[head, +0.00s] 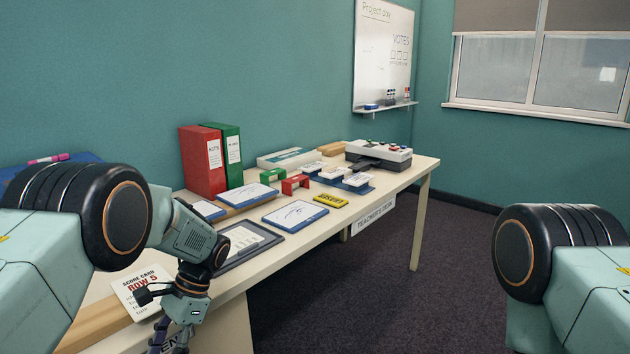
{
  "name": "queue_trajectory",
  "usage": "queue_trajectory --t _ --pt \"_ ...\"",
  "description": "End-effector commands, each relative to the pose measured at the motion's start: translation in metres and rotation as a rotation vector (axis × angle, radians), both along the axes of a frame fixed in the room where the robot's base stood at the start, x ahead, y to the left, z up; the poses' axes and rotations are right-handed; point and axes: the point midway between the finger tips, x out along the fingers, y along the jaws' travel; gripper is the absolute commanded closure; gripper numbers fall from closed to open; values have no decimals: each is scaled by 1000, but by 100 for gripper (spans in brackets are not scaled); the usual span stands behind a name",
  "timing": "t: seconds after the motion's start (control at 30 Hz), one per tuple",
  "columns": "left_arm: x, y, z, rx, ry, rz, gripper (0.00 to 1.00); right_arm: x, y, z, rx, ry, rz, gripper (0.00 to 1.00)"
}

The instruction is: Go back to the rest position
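My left arm comes in from the left and reaches down over the near-left front edge of the teacher's desk (403,185). My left gripper (168,343) hangs at the bottom of the view, beside a score card (143,290) marked "Row 5". Its fingers are dark and partly cut off by the picture's lower edge, so whether they are open or shut does not show. Of my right arm only the upper part shows at the lower right, clear of the desk. My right gripper is outside the view.
On the desk stand a red binder (200,165), a green binder (228,157), a dark-framed tray (238,242), blue-edged boards (295,215), a yellow label block (331,200) and a grey button device (378,155). A whiteboard (380,70) hangs behind. Carpet (400,300) right of the desk is clear.

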Motion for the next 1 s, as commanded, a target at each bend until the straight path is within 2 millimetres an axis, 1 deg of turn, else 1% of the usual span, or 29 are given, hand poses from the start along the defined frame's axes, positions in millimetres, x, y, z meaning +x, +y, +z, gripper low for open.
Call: queue_trajectory --t 0.03,0.1,0.17,0.2,0.27,0.3,0.37,0.4,0.47,0.5,0.57,0.6,0.73,0.8,0.9,1.0 --pt "-14 -2 -24 -24 -10 13 47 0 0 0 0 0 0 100" --pt "-32 -7 -54 -59 -42 38 47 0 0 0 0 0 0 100" --pt "-48 -12 -78 -89 -74 66 47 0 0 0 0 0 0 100" --pt "-60 -16 -92 -108 -94 85 47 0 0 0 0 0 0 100" --pt "-78 -21 -112 -136 -126 119 47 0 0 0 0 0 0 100" --pt "-91 -25 -124 -151 -145 144 47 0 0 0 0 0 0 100" --pt "-110 -31 -140 -174 -177 185 47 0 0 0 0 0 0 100" --pt "-125 -34 -149 -188 -196 213 47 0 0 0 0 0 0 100" --pt "-144 -39 -161 -206 -229 259 47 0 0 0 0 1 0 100" --pt "-158 -42 -168 -215 -249 290 47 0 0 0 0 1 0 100" --pt "-179 -46 -175 -226 -282 341 47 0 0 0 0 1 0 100" --pt "-193 -49 -179 -232 -301 373 47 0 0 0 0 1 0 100" --pt "-236 -54 -184 -241 -375 483 47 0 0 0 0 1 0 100" --pt "-259 -56 -182 -237 -413 542 47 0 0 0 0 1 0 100" --pt "-288 -56 -174 -227 -470 618 47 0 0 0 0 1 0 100" --pt "-309 -55 -164 -215 -519 676 47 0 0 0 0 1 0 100"
